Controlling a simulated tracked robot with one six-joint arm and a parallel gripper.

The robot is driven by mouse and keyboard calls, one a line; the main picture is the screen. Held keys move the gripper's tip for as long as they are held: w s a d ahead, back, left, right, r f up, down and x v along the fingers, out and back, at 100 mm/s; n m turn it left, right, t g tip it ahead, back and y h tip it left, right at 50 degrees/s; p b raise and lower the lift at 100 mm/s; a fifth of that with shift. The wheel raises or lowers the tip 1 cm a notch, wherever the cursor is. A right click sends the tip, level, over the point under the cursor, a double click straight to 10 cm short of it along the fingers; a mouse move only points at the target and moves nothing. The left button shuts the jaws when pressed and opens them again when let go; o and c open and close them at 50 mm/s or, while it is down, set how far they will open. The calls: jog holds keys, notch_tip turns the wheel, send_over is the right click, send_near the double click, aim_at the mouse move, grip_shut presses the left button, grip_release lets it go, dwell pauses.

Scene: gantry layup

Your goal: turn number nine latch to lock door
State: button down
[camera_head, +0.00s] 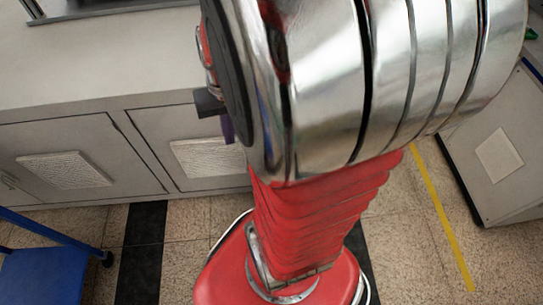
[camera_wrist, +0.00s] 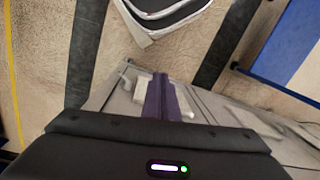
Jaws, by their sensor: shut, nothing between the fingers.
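My gripper (camera_wrist: 161,82) shows in the wrist view with its purple fingers together and nothing between them. In the head view only its dark body and a bit of purple finger (camera_head: 227,130) show beside my arm. They appear in front of a grey cabinet (camera_head: 85,108), whose front has a left door (camera_head: 105,143) and a right door (camera_head: 155,122). In the wrist view the fingers overlap the cabinet front (camera_wrist: 120,100) and a pale panel; whether they touch it I cannot tell. I cannot make out a number nine or identify its latch in either view.
Pale vent panels (camera_head: 62,170) sit on the doors. A blue cart (camera_head: 50,278) stands at the lower left of the head view. Another grey cabinet (camera_head: 495,185) stands at the right, past a yellow floor line (camera_head: 440,215).

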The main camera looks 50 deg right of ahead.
jog(key=a+r+n+t+h, duration=0.1)
jog(key=a+r+n+t, duration=0.4)
jog(key=a+r, duration=0.9)
jog(key=shift+a+n+t, duration=0.3)
jog(key=shift+a+n, duration=0.75)
jog(key=shift+n, duration=0.05)
jog(key=shift+s, duration=0.15)
